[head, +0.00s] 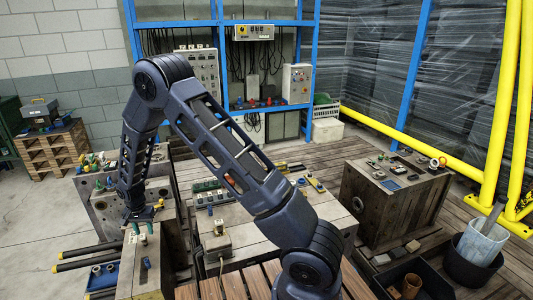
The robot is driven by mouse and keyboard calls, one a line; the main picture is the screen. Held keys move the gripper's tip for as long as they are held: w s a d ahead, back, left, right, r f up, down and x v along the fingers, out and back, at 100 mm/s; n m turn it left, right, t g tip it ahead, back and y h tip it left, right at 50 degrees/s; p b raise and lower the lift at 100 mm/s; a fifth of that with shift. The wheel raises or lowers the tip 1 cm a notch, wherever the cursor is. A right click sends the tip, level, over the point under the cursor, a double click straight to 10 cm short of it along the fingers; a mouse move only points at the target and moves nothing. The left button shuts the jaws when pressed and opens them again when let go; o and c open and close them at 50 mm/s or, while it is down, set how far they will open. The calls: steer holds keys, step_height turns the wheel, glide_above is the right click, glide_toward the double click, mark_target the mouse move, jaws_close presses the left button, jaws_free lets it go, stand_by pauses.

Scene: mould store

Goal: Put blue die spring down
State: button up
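My gripper (138,218) points down at the left, just above the far end of a grey-topped block (146,280). Its fingers are small and dark, so I cannot tell whether they are open or shut, or whether they hold anything. Small green pieces (150,228) show right by the fingertips. A small dark blue piece (146,262) lies on the same block, nearer the camera. A short blue cylinder (210,209) stands on the middle bench. I cannot tell which blue piece is the blue die spring.
The middle bench (265,235) carries a green tray (208,193) and a small box (217,243). A blue tray (103,278) and dark rods (90,250) lie at the left. A cluttered wooden block (395,205) and black bins (475,262) stand right. Yellow rails (500,110) bound the right.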

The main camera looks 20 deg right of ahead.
steer(key=d+r+n+t, duration=0.1)
steer(key=d+r+t, duration=0.1)
steer(key=d+r, duration=2.55)
steer(key=s+d+r+n+t, duration=0.1)
steer(key=s+d+r, duration=1.1)
steer(key=s+d, duration=0.4)
steer(key=s, duration=0.2)
steer(key=s+d+r+t, duration=0.1)
steer(key=s+d, duration=0.2)
steer(key=s, duration=0.4)
steer(key=shift+s+d+n, duration=0.3)
steer(key=shift+d+n, duration=0.05)
steer(key=shift+n, duration=0.05)
steer(key=shift+o, duration=0.4)
